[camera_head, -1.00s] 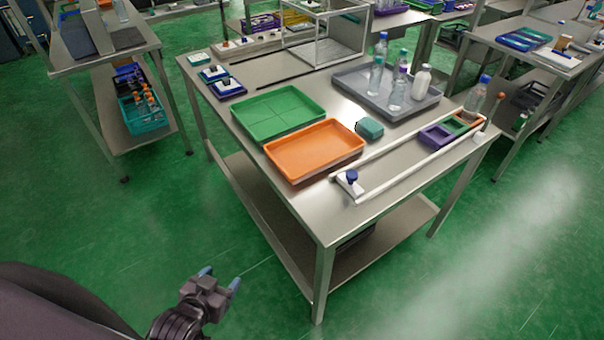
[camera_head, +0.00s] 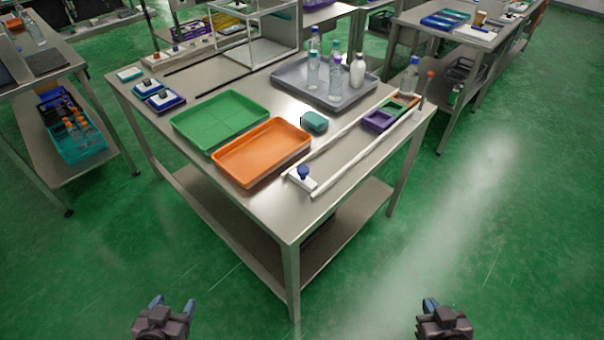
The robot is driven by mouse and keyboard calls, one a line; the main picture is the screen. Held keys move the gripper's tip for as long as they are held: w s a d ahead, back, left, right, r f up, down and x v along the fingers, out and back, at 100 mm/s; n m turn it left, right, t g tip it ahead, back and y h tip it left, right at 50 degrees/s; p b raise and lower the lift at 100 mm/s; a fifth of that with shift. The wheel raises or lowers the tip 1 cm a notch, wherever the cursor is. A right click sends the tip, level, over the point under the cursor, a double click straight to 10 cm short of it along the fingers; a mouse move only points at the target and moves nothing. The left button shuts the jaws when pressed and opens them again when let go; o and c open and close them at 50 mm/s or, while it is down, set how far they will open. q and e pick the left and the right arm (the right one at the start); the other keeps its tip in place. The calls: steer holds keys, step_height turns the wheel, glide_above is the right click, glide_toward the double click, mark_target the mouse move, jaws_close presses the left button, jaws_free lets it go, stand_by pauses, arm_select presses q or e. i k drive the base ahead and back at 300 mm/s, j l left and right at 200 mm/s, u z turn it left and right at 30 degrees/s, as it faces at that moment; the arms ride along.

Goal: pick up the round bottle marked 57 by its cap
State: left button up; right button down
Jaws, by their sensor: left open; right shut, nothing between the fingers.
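Several bottles stand in and near a grey tray (camera_head: 291,81) at the back right of the steel table. In it are clear bottles with blue (camera_head: 313,72) and teal or purple (camera_head: 336,74) caps, and a white bottle (camera_head: 357,72). Another clear bottle with a blue cap (camera_head: 409,78) stands right of the tray. Any number marks are too small to read, so I cannot tell which is 57. My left gripper (camera_head: 173,303) is open and empty at the bottom, in front of the table. My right gripper (camera_head: 431,304) is shut and empty at the bottom right, far from the bottles.
A green tray (camera_head: 220,117) and an orange tray (camera_head: 262,151) lie on the table's left and front. A white-railed fixture (camera_head: 340,160) with a blue knob runs along the right edge. Green floor lies open in front and right.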

mark_target(410, 77)
steer(key=u, duration=0.5)
steer(key=l+u, duration=0.2)
steer(key=u, duration=0.15)
steer(key=i+l+u, duration=0.1)
steer(key=u, duration=0.25)
steer(key=l+u, duration=0.3)
steer(key=k+l+u, duration=0.1)
steer(key=l+u, duration=0.15)
steer(key=l, duration=0.15)
steer(key=k+l+u, duration=0.1)
steer(key=l+u, duration=0.15)
steer(key=l, duration=0.2)
steer(key=k+l+u, duration=0.15)
steer(key=l, duration=0.3)
steer(key=k+l+u, duration=0.1)
steer(key=l, duration=0.3)
steer(key=k+l+u, duration=0.15)
steer(key=l, duration=0.25)
steer(key=k+l+u, duration=0.15)
steer(key=l, duration=0.25)
steer(key=k+l, duration=0.25)
steer(key=l, duration=0.15)
steer(key=k+l, duration=0.2)
steer(key=l, duration=0.2)
steer(key=k+l, duration=0.25)
steer(key=l, duration=0.15)
steer(key=k+l, duration=0.2)
steer(key=l, duration=0.2)
steer(key=u, duration=0.05)
